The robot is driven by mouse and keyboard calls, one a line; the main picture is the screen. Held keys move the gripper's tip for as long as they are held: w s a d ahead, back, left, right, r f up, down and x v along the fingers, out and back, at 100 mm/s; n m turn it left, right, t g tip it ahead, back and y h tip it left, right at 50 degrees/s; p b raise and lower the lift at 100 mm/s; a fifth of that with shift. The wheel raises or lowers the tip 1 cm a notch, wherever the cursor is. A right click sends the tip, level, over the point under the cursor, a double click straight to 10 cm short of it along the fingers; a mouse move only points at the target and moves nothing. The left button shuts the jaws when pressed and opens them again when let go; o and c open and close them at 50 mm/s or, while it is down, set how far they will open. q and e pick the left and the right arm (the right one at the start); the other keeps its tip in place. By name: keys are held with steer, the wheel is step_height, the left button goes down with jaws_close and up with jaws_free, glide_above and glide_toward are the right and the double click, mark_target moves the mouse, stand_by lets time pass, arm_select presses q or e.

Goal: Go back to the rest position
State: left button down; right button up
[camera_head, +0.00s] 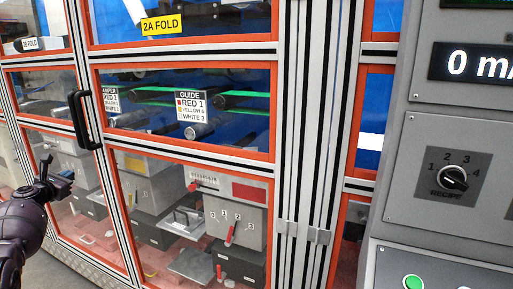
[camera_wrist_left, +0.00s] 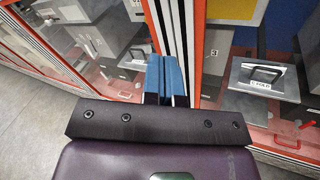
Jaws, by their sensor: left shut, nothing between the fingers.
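My left gripper (camera_head: 64,176) is at the left of the head view, in front of the glazed cabinet doors. It is shut and holds nothing. In the left wrist view its blue fingers (camera_wrist_left: 166,76) lie together, pointing at a striped door frame post. A black door handle (camera_head: 85,119) is above and to the right of the gripper in the head view; the two look apart. My right gripper is in neither view.
The cabinet's orange-edged glass doors (camera_head: 190,160) fill the left and middle, with boxes and levers behind them. A grey control panel (camera_head: 440,130) with a recipe dial (camera_head: 453,179) and a green button (camera_head: 412,282) stands at the right. Bare floor (camera_wrist_left: 25,125) shows in the wrist view.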

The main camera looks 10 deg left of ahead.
arm_select(q)
steer(key=w+d+r+m, duration=0.35)
steer(key=d+m, duration=0.45)
steer(key=m, duration=0.6)
steer(key=s+d+f+m+g+h+p, duration=0.1)
steer(key=s+d+f+m, duration=0.2)
steer(key=d+f+m, duration=0.45)
steer(key=s+d+f+m+g+h, duration=0.1)
steer(key=s+d+f+m, duration=0.25)
steer(key=d+m, duration=0.6)
steer(key=s+d+f+m+h, duration=0.1)
steer(key=s+d+f+m, duration=0.1)
steer(key=s+d+f, duration=0.35)
steer(key=s+d+f+m+p, duration=0.1)
steer(key=s+d+f+m, duration=0.1)
steer(key=s+d, duration=0.55)
steer(key=s+d+f+m+h, duration=0.1)
steer(key=s+d+f+m, duration=0.1)
steer(key=s+d+f, duration=0.45)
steer(key=s+d+f+g, duration=0.2)
steer(key=s+d, duration=0.2)
steer(key=s, duration=0.4)
steer(key=s+d+f+n+g+p, duration=0.1)
steer(key=s+d+f, duration=0.2)
steer(key=s, duration=0.6)
steer(key=shift+s+d+n+g, duration=0.3)
steer(key=shift+d+g, duration=0.1)
steer(key=shift+d, duration=0.2)
steer(key=shift+f, duration=0.1)
